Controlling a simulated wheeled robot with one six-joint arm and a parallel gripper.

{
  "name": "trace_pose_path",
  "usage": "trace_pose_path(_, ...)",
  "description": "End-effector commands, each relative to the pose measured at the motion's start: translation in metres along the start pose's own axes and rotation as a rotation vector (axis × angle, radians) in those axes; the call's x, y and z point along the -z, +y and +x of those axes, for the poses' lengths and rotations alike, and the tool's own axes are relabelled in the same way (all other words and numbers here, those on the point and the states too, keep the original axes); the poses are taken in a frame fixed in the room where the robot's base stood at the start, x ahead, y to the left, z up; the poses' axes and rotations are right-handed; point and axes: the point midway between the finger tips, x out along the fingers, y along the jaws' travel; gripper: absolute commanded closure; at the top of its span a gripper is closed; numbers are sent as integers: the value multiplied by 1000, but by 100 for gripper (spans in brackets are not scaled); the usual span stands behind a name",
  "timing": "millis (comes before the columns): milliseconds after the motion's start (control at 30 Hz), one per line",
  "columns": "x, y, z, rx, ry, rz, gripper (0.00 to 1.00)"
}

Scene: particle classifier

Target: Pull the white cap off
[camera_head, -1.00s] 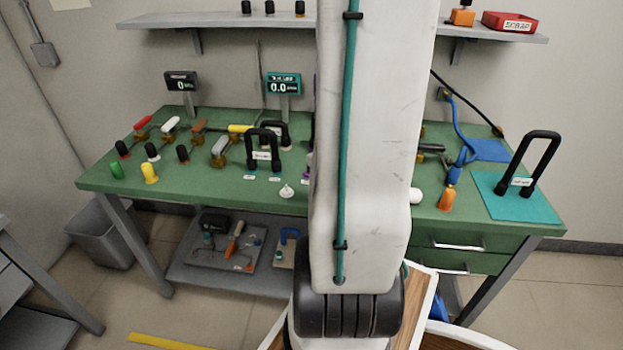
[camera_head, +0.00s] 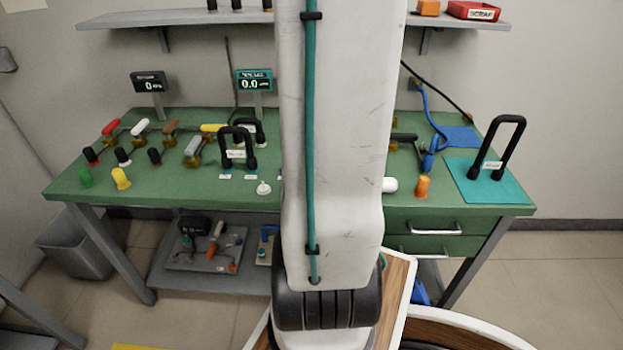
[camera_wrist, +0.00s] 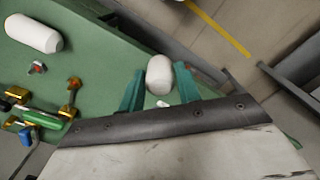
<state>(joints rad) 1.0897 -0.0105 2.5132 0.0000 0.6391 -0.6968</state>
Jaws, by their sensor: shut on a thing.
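In the wrist view a rounded white cap (camera_wrist: 160,75) sits between the teal fingers of my gripper (camera_wrist: 160,84), which is shut on it. What lies beneath this cap is mostly hidden, and I cannot tell whether it is attached to anything. A second white rounded piece (camera_wrist: 35,34) lies on the green bench at the upper left of the wrist view. In the head view a white rounded end (camera_head: 389,185) shows beside my arm on the bench. My arm hides the middle of the bench there, and my gripper is not visible in that view.
The green bench (camera_head: 340,205) holds several coloured-handle valves at left, a black-handled block (camera_head: 238,150), an orange cap (camera_head: 423,187) and a teal mat (camera_head: 485,185) with a black handle. A white knob (camera_head: 263,188) stands near the front edge. Open floor lies beyond the bench edge.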

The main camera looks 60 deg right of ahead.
Motion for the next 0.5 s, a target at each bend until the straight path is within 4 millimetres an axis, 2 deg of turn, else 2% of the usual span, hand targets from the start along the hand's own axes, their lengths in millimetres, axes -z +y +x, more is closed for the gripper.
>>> trace_pose_path(500,0,0,-24,-1,1,0,89)
